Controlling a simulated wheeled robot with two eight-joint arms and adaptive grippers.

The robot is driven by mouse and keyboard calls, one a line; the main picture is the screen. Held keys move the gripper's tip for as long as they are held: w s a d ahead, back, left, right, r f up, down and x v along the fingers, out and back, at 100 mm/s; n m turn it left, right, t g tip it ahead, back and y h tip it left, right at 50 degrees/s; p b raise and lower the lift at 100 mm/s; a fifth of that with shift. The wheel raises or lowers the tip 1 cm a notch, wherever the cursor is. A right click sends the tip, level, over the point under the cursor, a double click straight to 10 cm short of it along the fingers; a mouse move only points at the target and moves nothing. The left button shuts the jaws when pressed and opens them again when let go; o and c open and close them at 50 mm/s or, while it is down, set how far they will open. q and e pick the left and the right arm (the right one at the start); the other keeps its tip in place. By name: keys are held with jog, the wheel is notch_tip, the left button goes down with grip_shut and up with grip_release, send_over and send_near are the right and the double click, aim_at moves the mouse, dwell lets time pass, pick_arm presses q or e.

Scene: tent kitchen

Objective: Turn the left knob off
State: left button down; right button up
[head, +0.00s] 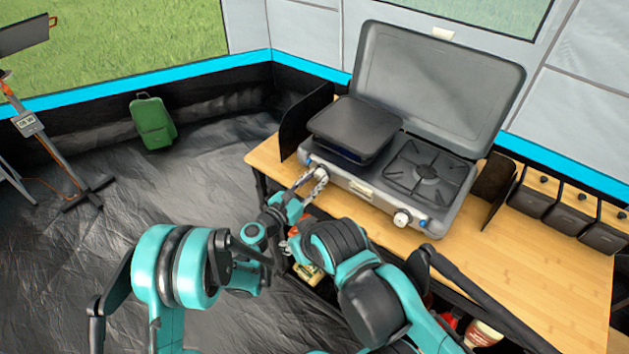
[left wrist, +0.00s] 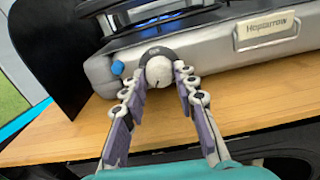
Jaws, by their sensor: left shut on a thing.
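The left knob (head: 321,173) is a round, pale knob on the front left of the grey camping stove (head: 372,195). In the left wrist view the left knob (left wrist: 159,70) faces me with a small dark mark on its lower part. My left gripper (head: 311,184) reaches up to the stove's front from below. In the left wrist view the fingertips of my left gripper (left wrist: 160,80) lie on both sides of the knob, shut on it. Fingers partly cover the knob in the head view. I make out no right gripper.
The right knob (head: 402,217) sits farther right on the stove front. A black griddle (head: 354,128) covers the left burner; the right burner (head: 428,172) is bare. The stove lid (head: 437,75) stands open. The wooden table (head: 540,270) is clear at right front. Dark windscreen panels flank the stove.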

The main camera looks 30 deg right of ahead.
pick_arm(q)
jog(key=m+b, duration=0.1)
jog(key=m, duration=0.1)
jog(key=shift+f+m, duration=0.1)
jog(key=shift+m, duration=0.3)
jog(key=m+b, duration=0.1)
jog(key=m, duration=0.2)
jog(key=shift+m, duration=0.3)
jog(key=m+b, duration=0.1)
jog(key=m, duration=0.1)
jog(key=shift+w+m, duration=0.1)
jog(key=shift+m, duration=0.3)
jog(key=m, duration=0.3)
jog(key=shift+m, duration=0.3)
jog(key=m, duration=0.4)
jog(key=shift+r+m, duration=0.2)
jog(key=shift+m, duration=0.1)
jog(key=m, duration=0.3)
jog(key=shift+m, duration=0.3)
jog(key=m, duration=0.4)
jog(key=shift+m, duration=2.1)
